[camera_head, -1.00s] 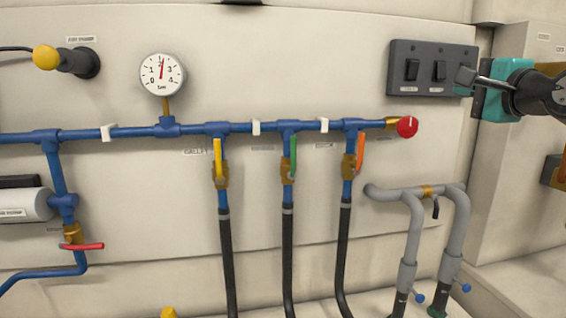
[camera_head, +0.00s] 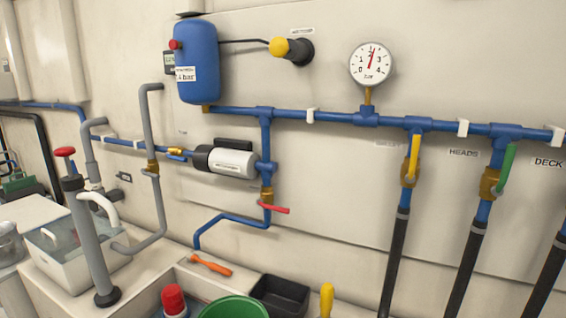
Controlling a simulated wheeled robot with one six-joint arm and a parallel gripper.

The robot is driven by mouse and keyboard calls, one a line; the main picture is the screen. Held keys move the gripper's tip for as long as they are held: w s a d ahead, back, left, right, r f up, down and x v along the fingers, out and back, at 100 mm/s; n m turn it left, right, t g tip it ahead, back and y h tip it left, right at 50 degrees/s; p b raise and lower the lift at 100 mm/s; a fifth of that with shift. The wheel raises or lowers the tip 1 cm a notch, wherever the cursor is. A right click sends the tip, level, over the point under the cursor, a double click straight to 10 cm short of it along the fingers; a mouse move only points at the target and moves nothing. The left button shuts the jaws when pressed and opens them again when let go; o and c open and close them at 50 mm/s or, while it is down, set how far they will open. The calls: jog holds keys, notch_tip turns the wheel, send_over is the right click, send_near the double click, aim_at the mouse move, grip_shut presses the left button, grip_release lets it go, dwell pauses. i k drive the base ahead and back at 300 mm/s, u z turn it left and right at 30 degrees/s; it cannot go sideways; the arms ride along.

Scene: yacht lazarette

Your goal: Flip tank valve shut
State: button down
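A brass valve with a red lever (camera_head: 273,208) sits on the vertical blue pipe below the pump. Its lever sticks out to the right, across the pipe. I cannot read a tank label beside it, so I cannot tell for sure that it is the tank valve. A small brass fitting (camera_head: 175,151) with a blue end is on the blue pipe left of the pump. Valves with a yellow lever (camera_head: 414,157) and a green lever (camera_head: 506,165) hang from the main pipe at right, both levers along their pipes. My gripper is not in view.
A blue pressure tank (camera_head: 196,62), a grey-white pump (camera_head: 228,160) and a gauge (camera_head: 371,65) are on the wall. Below are a green bucket (camera_head: 236,308), a black bin (camera_head: 280,294), an orange-handled tool (camera_head: 211,265) and a grey hand pump (camera_head: 88,240).

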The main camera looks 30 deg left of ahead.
aim_at(168, 156)
jog(key=k, duration=0.5)
jog(key=u, duration=2.65)
jog(key=k, duration=0.35)
jog(key=z, duration=0.3)
jog(key=i, duration=1.45)
jog(key=z, duration=0.75)
